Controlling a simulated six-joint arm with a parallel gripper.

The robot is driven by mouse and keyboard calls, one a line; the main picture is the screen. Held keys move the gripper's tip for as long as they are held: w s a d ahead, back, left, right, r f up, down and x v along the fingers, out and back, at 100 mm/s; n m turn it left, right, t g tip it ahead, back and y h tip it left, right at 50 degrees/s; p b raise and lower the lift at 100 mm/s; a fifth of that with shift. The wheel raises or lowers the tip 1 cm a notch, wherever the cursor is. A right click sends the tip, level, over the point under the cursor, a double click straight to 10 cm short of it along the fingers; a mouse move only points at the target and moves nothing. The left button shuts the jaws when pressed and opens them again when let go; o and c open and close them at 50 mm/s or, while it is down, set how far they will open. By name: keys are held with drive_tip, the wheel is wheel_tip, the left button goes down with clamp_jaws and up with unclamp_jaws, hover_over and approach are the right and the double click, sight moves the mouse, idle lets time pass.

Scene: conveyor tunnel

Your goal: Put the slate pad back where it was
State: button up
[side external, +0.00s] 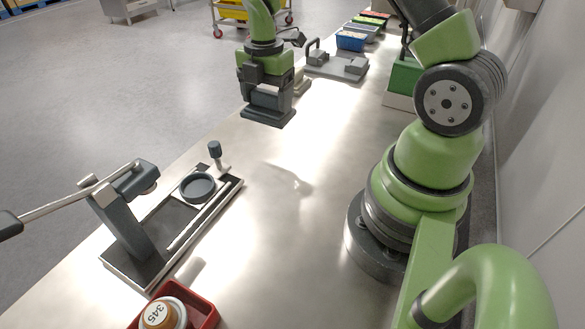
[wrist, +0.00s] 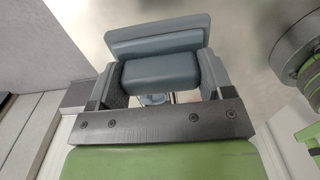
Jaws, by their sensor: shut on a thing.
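My gripper (side external: 267,92) hangs over the middle back of the bench, pointing down. It is shut on the slate pad (side external: 270,117), a blue-grey block with a wider flat plate on its lower side. In the wrist view the pad (wrist: 157,32) shows beyond the black palm bar, its thick block squeezed between the two dark fingers of my gripper (wrist: 161,75). The pad looks roughly level and close to the bench top; I cannot tell whether it touches it.
A dark lever press (side external: 128,205) stands at left on a tray with a round dish (side external: 198,187) and a small knobbed tool (side external: 215,153). A grey clamp fixture (side external: 335,66) is behind my gripper. A red bin (side external: 205,303) is in front. The bench middle is clear.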

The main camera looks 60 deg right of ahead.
drive_tip(key=s+a, duration=0.4)
drive_tip(key=s, duration=0.5)
drive_tip(key=shift+a+f, duration=0.2)
drive_tip(key=shift+f, duration=4.3)
drive_tip(key=shift+f, duration=0.1)
drive_tip(key=o, duration=0.9)
